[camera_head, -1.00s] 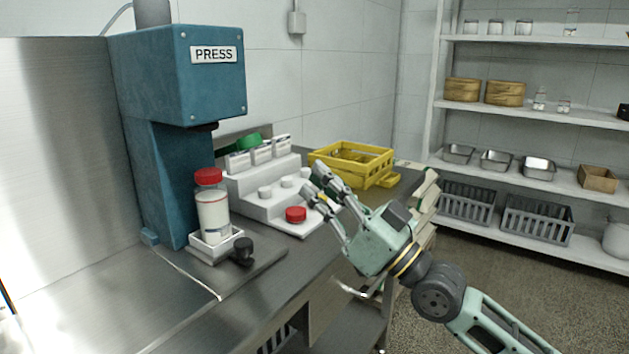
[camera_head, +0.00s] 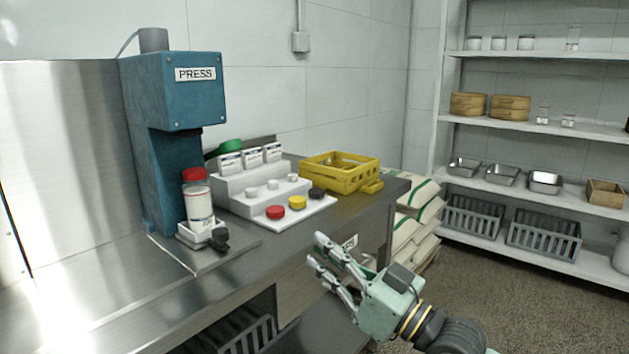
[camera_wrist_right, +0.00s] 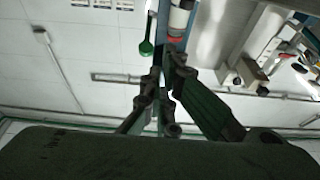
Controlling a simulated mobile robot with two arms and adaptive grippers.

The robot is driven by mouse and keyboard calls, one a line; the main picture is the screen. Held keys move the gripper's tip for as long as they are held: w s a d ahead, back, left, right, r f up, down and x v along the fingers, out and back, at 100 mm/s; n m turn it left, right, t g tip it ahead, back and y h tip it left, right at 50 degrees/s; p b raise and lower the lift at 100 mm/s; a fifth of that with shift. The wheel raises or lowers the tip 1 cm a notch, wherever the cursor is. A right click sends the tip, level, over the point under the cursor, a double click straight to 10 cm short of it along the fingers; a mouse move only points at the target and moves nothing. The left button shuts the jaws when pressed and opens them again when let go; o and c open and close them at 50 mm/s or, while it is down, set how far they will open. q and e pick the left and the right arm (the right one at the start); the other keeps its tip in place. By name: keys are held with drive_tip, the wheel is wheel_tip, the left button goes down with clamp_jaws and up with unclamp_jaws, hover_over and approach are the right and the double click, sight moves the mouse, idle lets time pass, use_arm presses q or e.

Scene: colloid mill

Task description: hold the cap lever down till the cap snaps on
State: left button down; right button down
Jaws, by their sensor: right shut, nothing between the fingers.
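The blue press (camera_head: 190,92) stands at the left on the steel counter. A white bottle (camera_head: 200,206) with a red cap (camera_head: 194,174) stands upright in a white holder (camera_head: 188,236) below the press head. I cannot tell whether the cap is snapped on. A black knob (camera_head: 219,239) is at the holder's front right. A green rounded handle (camera_head: 230,146) shows behind the stepped stand; a green knob on a rod (camera_wrist_right: 146,48) shows in the right wrist view. My right gripper (camera_head: 314,250) is shut and empty, in front of the counter, apart from these. My left gripper is out of view.
The white stepped stand (camera_head: 232,184) bears small white pieces, with red (camera_head: 275,212), yellow (camera_head: 297,202) and black caps in front. A yellow crate (camera_head: 345,178) stands behind it. Sacks (camera_head: 405,225) lie past the counter's end. Shelves (camera_head: 520,125) are at the right.

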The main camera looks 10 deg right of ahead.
drive_tip(key=s+f+m+g+h, duration=0.15)
drive_tip(key=s+f+h, duration=0.3)
drive_tip(key=f, duration=0.85)
drive_tip(key=s+f+m+g+h, duration=0.1)
drive_tip(key=s+f+g+h, duration=0.35)
drive_tip(key=f, duration=0.85)
drive_tip(key=s+d+f+m+g+h, duration=0.2)
drive_tip(key=s+d+f, duration=0.4)
drive_tip(key=s, duration=0.5)
drive_tip(key=s+d+f+m+g+h, duration=0.2)
drive_tip(key=s+d+f, duration=0.4)
drive_tip(key=s, duration=0.5)
drive_tip(key=shift+d+f+g+h, duration=0.15)
drive_tip(key=shift+f+g+h, duration=0.65)
drive_tip(key=shift+f, duration=0.15)
